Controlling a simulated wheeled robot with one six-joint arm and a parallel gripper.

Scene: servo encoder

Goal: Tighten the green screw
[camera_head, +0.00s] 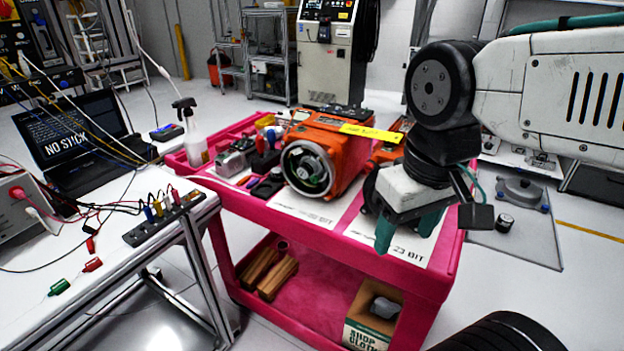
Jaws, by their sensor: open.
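An orange servo motor (345,160) lies on the pink cart (232,203). Its round silver-rimmed end (308,168) faces me, and small green parts show inside the opening. I cannot tell which of them is the green screw. A second orange unit (388,151) stands to the right, mostly hidden behind my arm. My gripper (408,232) has teal fingers pointing down, open, with nothing seen between them. It hangs in front of the second unit, over the white sheet marked "23 BIT" (409,251), right of the first motor's opening.
A spray bottle (192,135), a grey metal part (232,160) and small tools crowd the cart's left side. The lower shelf holds wooden blocks (271,272) and a shop cloth box (372,315). A white bench (110,245) with cables and a laptop (82,140) stands left.

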